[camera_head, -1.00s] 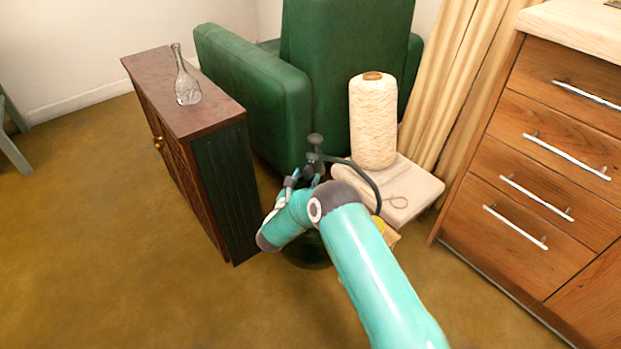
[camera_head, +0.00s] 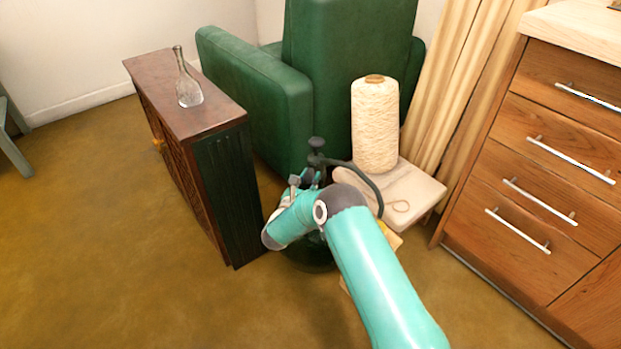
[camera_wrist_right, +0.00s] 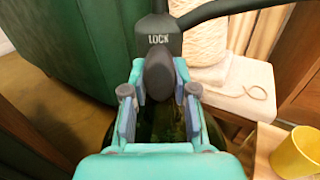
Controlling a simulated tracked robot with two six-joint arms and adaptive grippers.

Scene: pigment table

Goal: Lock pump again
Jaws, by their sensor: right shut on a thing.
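The pump (camera_head: 316,145) is a dark knobbed head with a black curved hose, on top of a dark green vessel (camera_head: 306,259) standing on the floor. In the right wrist view the pump head (camera_wrist_right: 158,24) bears the word LOCK, with a rounded dark grey lever (camera_wrist_right: 158,82) below it. My right gripper (camera_head: 308,180) is at the pump head, partly hidden by its own wrist. In the right wrist view its fingers (camera_wrist_right: 160,74) are on either side of the lever, shut on it. The vessel is largely hidden behind my teal arm. My left gripper is not in view.
A dark cabinet (camera_head: 232,190) with a glass bottle (camera_head: 187,88) stands left. A green armchair (camera_head: 255,95) is behind. A low stool (camera_head: 425,186) with a yarn cone (camera_head: 375,125) is close on the right, with a yellow cup (camera_wrist_right: 297,153) nearby. Drawers (camera_head: 530,190) stand far right.

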